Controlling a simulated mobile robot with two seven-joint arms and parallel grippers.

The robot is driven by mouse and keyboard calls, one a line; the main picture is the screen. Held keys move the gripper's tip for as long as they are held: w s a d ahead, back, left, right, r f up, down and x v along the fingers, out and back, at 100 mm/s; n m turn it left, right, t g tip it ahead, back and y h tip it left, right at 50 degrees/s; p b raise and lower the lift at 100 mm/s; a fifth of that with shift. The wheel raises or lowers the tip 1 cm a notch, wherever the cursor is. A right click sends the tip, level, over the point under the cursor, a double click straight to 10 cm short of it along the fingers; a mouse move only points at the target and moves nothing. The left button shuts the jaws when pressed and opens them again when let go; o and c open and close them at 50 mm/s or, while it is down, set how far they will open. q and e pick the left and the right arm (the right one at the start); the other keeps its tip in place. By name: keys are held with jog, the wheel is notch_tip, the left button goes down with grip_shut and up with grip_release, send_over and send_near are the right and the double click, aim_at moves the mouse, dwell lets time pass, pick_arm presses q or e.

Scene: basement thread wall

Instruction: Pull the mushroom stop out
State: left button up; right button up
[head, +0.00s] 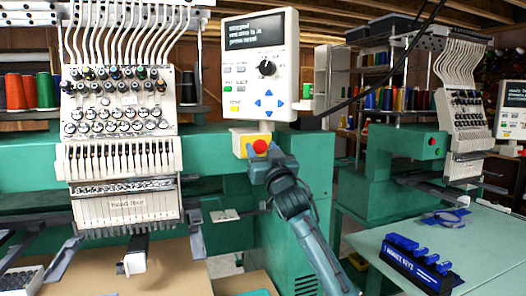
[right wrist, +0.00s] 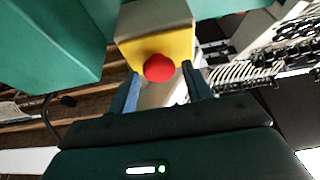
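The mushroom stop (head: 260,146) is a red round button on a yellow and pale box (head: 241,139) on the green machine, below the control panel. In the right wrist view the red mushroom stop (right wrist: 159,68) sits on the yellow face of its box (right wrist: 183,48), between and just beyond my finger tips. My right gripper (head: 270,163) is right at the stop in the head view. In the right wrist view my right gripper (right wrist: 166,88) is open, with one blue finger on each side. I cannot tell whether the fingers touch the stop. My left gripper is not in view.
A control panel (head: 260,65) with a screen, knob and blue arrow keys hangs above the stop. The embroidery head (head: 120,130) is on the left.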

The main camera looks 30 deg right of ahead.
grip_shut()
jog(key=shift+s+a, duration=0.15)
jog(key=shift+s, duration=0.3)
jog(key=shift+f, duration=0.15)
jog(key=shift+c, duration=0.9)
grip_release()
jog(key=o, duration=0.3)
jog(key=shift+s, duration=0.15)
jog(key=shift+o, duration=0.5)
